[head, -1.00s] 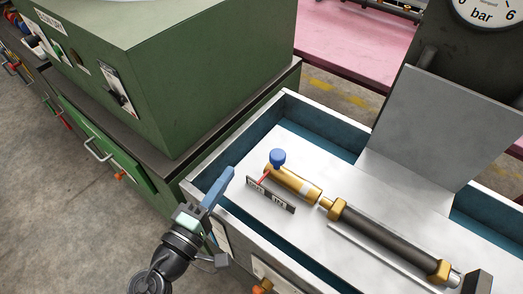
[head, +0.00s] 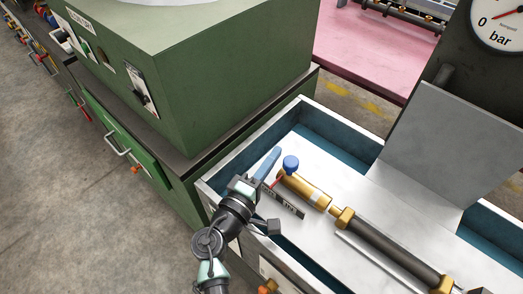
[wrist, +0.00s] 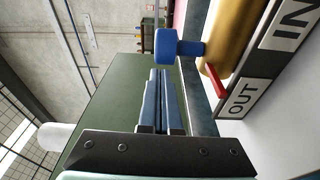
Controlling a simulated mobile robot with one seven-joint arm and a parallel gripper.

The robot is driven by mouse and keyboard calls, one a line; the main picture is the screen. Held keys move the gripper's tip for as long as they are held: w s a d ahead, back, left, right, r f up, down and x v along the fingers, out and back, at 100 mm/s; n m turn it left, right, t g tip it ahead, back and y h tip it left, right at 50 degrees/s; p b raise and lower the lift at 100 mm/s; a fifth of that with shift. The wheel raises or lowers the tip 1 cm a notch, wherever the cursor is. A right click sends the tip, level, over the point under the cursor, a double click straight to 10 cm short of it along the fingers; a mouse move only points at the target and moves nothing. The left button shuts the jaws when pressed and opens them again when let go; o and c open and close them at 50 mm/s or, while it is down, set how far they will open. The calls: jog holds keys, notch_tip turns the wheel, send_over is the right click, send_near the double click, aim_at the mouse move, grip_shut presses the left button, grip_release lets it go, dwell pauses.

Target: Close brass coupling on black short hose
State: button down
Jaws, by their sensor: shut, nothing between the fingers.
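The brass coupling (head: 305,190) lies on the grey bench top, with a blue knob (head: 291,164) at its far left end and a red pointer beside it. It also shows as a brass cylinder (wrist: 229,33) in the wrist view, with the blue knob (wrist: 167,48) and the red pointer (wrist: 215,85). The black short hose (head: 395,251) lies to the right with brass fittings at its ends; its left fitting sits close to the coupling. My gripper (head: 274,153) is shut and empty, its blue fingers just left of the knob; a touch cannot be told.
A label plate reading IN and OUT (wrist: 244,97) stands along the coupling. The bench has a raised pale rim (head: 318,102) and a blue trough. A green cabinet (head: 215,75) stands at left, an upright grey plate (head: 430,140) and pressure gauge (head: 500,20) at right.

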aim_at(294, 189)
jog(key=shift+s+d, duration=0.3)
jog(key=shift+d, duration=0.05)
jog(key=s+d, duration=0.1)
jog(key=d, duration=0.1)
jog(key=s+d+b, duration=0.1)
jog(key=s+d, duration=0.1)
jog(key=shift+f, duration=0.15)
jog(key=shift+s+d, duration=0.2)
jog(key=shift+d, duration=0.15)
